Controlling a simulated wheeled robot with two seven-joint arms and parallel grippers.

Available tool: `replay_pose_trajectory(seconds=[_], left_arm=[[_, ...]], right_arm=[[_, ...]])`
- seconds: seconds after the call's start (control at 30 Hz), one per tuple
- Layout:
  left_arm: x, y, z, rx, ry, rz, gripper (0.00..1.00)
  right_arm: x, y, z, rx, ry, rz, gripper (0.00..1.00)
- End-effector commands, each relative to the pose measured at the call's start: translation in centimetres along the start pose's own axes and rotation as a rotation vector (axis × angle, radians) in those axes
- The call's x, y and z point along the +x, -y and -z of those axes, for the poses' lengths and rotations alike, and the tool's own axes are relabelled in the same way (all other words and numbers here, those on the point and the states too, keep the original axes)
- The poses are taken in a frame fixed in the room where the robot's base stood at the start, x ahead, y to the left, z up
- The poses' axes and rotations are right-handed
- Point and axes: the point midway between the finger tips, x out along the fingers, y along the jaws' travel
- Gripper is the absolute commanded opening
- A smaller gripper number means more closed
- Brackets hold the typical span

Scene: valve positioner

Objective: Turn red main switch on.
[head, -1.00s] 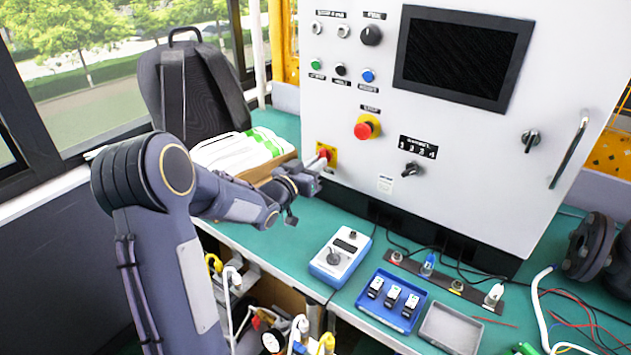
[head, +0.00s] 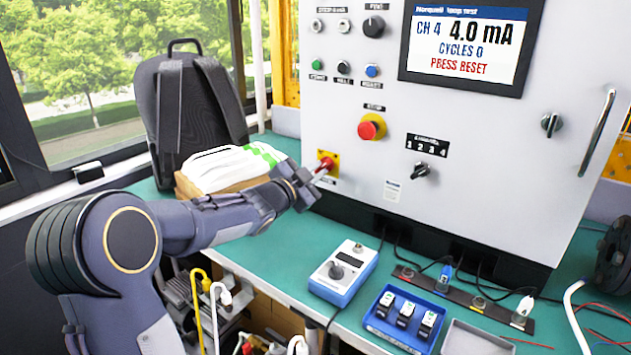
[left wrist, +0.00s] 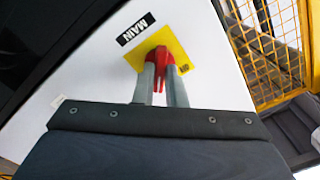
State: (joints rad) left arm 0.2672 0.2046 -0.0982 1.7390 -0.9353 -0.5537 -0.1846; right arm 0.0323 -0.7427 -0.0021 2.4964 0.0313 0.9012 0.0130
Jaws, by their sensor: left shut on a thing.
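The red main switch (head: 327,164) sits on a yellow plate low on the left of the white cabinet front. In the left wrist view the red switch handle (left wrist: 159,62) stands on the yellow plate, beside a MAIN label (left wrist: 135,29). My left gripper (head: 318,174) is at the switch, and its two fingers (left wrist: 160,82) are shut on the red handle, one on each side. The cabinet screen (head: 465,44) is lit and reads CH 4, 4.0 mA, CYCLES 0, PRESS RESET. My right gripper is not in view.
A red emergency button (head: 371,127) and a channel selector (head: 421,170) are to the right of the switch. A blue-and-white calibrator (head: 343,272) and a blue tray (head: 379,325) stand on the green bench (head: 277,254). A backpack (head: 184,104) stands behind my left arm.

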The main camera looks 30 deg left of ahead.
Motion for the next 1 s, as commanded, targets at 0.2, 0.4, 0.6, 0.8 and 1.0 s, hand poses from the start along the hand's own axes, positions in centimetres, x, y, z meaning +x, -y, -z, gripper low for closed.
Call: replay_pose_trajectory(seconds=[0.2,0.4,0.6,0.8,1.0], left_arm=[[0.01,-0.07,-0.08,0.074,0.000,0.000,0.00],[0.01,-0.04,-0.02,0.098,0.000,-0.001,0.00],[0.01,-0.03,0.00,0.102,0.000,-0.001,0.00],[0.01,-0.03,0.00,0.102,0.000,-0.001,0.15],[0.01,-0.01,0.00,0.100,0.000,-0.001,0.33]], right_arm=[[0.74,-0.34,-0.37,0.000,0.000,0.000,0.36],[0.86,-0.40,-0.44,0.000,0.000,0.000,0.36],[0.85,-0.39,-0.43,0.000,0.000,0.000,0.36],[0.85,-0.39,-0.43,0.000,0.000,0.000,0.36],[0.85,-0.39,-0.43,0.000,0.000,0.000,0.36]])
